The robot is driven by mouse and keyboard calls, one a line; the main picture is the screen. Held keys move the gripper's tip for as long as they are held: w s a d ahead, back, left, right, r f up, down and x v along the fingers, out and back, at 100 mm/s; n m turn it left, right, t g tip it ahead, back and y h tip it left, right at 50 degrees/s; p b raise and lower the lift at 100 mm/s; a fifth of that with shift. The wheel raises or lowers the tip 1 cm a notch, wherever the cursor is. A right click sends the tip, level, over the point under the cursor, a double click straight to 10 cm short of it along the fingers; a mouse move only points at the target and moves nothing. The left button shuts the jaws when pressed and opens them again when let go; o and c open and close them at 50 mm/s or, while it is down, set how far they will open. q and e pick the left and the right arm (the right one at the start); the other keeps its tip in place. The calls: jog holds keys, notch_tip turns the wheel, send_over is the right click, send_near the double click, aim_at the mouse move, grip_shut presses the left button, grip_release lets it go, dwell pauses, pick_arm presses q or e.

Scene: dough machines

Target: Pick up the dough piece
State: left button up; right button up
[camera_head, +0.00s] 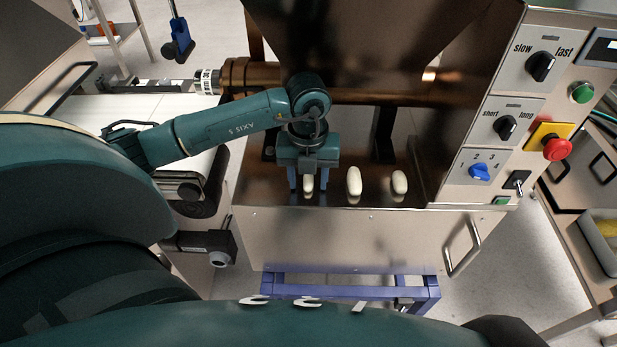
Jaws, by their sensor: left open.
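Three pale, oblong dough pieces lie in a row on the dark shelf of the dough machine (340,235). The left dough piece (309,184) is between the fingers of my left gripper (308,187). The middle dough piece (354,181) and the right dough piece (399,182) lie to the right, apart from each other. My left gripper points down over the left piece, with its blue fingers open on either side of it. The gripper body hides the far end of that piece. My right gripper does not show.
A control panel with an emergency stop (557,148) rises to the right of the shelf. A white conveyor belt (120,108) is on the left. A brown roller (250,77) runs behind the shelf. A cart with a tray (603,250) stands at the far right.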

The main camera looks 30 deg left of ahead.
pick_arm(q)
jog(key=shift+c, duration=0.4)
grip_shut()
